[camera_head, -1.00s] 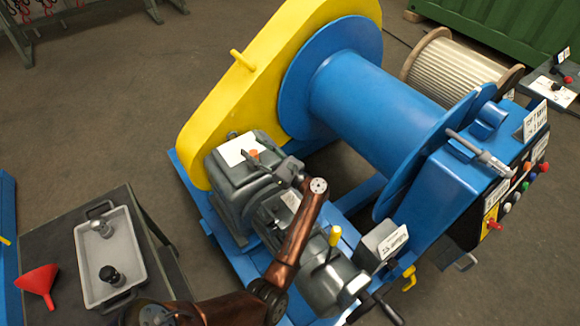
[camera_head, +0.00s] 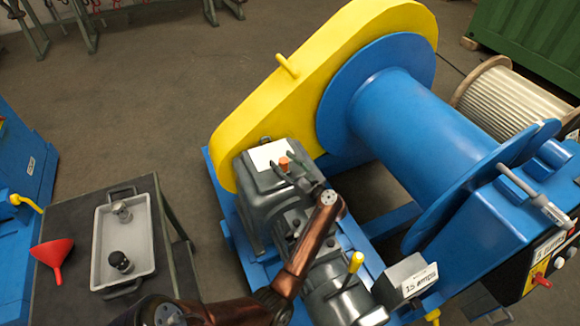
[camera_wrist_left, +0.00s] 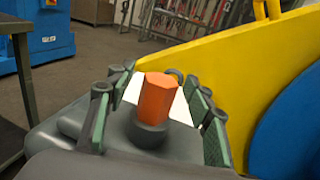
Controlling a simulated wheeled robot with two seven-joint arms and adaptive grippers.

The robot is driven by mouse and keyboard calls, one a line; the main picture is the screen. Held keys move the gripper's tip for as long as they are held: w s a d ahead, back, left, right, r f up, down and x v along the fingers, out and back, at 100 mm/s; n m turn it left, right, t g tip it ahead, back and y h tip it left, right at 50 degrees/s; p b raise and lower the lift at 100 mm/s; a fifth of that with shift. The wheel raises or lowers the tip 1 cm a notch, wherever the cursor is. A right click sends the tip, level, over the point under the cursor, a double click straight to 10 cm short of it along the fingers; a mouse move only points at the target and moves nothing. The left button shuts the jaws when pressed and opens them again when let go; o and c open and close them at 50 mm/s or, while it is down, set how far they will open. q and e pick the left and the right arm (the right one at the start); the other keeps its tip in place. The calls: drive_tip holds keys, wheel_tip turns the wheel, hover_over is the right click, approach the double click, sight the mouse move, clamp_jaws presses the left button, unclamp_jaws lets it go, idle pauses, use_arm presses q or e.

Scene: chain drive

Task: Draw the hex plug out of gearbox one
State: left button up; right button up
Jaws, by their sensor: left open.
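The orange hex plug (camera_head: 284,163) stands upright in a dark round collar on top of the grey gearbox (camera_head: 262,190), beside a white label. In the left wrist view the hex plug (camera_wrist_left: 156,98) is in the middle, its upper part clear of the collar. My left gripper (camera_head: 291,169) is open at the gearbox top. In the left wrist view its green-padded fingers (camera_wrist_left: 160,108) stand on both sides of the plug, with gaps left and right. My right gripper is not in view.
A yellow guard (camera_head: 320,65) and blue drum (camera_head: 420,125) rise behind the gearbox. A grey tray (camera_head: 101,225) with two small metal and black parts sits on a dark table at left, beside a red funnel (camera_head: 53,256). A yellow-knobbed lever (camera_head: 356,262) stands near my arm.

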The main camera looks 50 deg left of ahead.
use_arm(q)
drive_tip(key=shift+a, duration=0.1)
drive_tip(key=shift+c, duration=0.7)
drive_tip(key=shift+r, duration=0.1)
drive_tip(key=c, duration=1.1)
